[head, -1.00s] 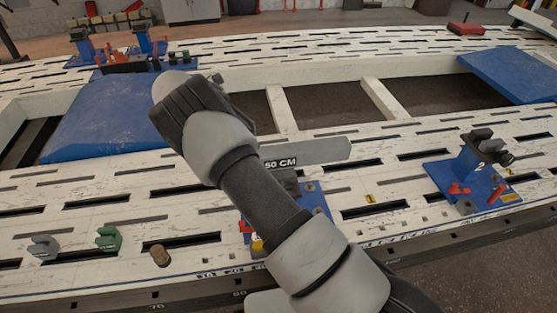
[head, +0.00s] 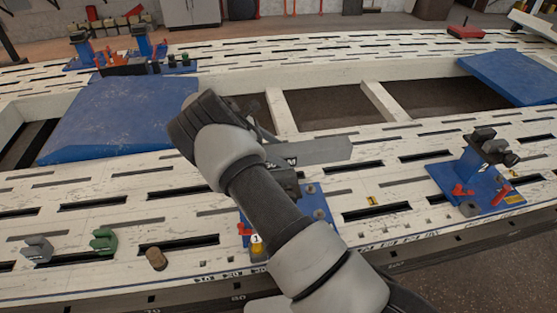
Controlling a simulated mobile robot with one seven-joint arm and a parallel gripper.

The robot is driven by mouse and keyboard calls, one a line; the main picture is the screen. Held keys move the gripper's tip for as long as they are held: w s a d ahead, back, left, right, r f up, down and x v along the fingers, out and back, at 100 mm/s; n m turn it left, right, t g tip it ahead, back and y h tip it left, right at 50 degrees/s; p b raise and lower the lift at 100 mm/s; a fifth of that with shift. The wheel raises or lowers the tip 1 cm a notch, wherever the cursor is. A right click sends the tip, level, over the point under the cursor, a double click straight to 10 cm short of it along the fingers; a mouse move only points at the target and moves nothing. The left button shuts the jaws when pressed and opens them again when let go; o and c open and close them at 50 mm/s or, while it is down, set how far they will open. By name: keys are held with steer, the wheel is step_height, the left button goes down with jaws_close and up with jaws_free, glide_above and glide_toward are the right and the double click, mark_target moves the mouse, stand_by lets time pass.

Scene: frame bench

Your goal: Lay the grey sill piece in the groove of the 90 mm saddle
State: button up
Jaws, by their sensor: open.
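A long flat grey piece (head: 318,152), with a dark label on its near left part, extends across the stand with the blue base plate (head: 312,203) marked 1, mid bench. I take it as the sill piece; its left end is hidden behind my arm. My gripper (head: 262,121) shows only in part past my wrist, just above and left of the piece. It is open; its fingertips are mostly hidden, and I see no hold on the piece. A second stand (head: 481,160) with a blue base is at the right. I cannot tell which saddle is the 90 mm one, and no groove is clear.
A grey hooked block (head: 38,249), a green hooked block (head: 103,241) and a brown peg (head: 156,259) stand at the front left. Blue panels (head: 120,115) lie at left and far right. The slotted white bench (head: 400,185) is clear between the two stands.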

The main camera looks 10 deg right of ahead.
steer(key=shift+d+f, duration=0.15)
steer(key=shift+d, duration=0.05)
jaws_close()
steer(key=shift+w+r, duration=0.1)
steer(key=shift+r, duration=0.2)
